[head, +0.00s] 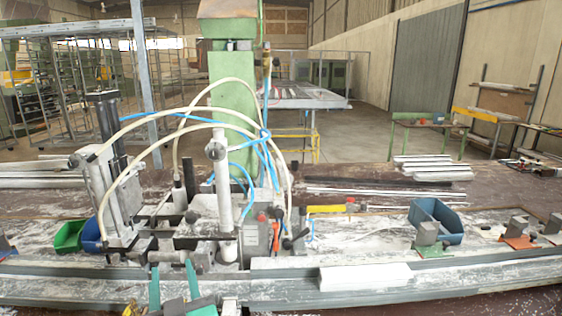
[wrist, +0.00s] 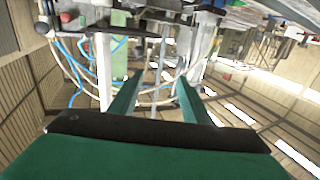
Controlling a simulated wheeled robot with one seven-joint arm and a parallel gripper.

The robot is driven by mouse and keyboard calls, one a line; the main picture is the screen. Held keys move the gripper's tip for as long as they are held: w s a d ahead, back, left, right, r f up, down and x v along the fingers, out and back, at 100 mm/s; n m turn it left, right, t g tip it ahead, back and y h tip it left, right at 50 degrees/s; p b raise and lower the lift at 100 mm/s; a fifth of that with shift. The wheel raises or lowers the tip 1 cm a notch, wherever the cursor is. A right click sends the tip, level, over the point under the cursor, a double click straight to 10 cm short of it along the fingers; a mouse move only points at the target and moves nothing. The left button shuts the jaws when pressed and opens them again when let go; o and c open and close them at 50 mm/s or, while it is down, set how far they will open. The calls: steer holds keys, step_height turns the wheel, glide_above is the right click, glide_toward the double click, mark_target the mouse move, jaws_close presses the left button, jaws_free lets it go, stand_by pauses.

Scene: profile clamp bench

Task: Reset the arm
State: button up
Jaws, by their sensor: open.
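My gripper (head: 173,284) is at the bottom of the head view, left of centre, with its two green fingers pointing up. The fingers stand apart with nothing between them. It is in front of the clamp machine (head: 226,215) with its pale hoses, close to the front rail (head: 475,274). In the wrist view my gripper (wrist: 158,84) also shows open and empty, with the machine's hoses and posts beyond the fingertips. The wrist picture looks tilted over. Whether the fingers touch the rail cannot be told.
A white profile piece (head: 365,276) lies on the front rail to the right. A blue bin (head: 440,217), a green bin (head: 70,236) and small fixtures (head: 520,233) stand on the bench. White bars (head: 432,168) lie at the back right.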

steer(key=s+d+f+m+h, duration=0.15)
steer(key=d+f, duration=0.25)
steer(key=f, duration=0.4)
steer(key=s+d+f+m+h, duration=0.1)
steer(key=s+d+f, duration=0.2)
steer(key=f, duration=0.4)
steer(key=s+d+f+m+h, duration=0.1)
steer(key=s+d+f, duration=0.25)
steer(key=f, duration=0.45)
steer(key=s+d+f+m+h, duration=0.1)
steer(key=s+d+f, duration=0.3)
steer(key=s, duration=0.2)
steer(key=s+d+f+h, duration=0.2)
steer(key=s+d+f, duration=0.15)
steer(key=s, duration=0.25)
steer(key=s+d+f+g+h, duration=0.1)
steer(key=s+d, duration=0.3)
steer(key=s, duration=1.1)
steer(key=shift+s+f, duration=0.15)
steer(key=shift+f, duration=0.5)
steer(key=shift+m, duration=0.25)
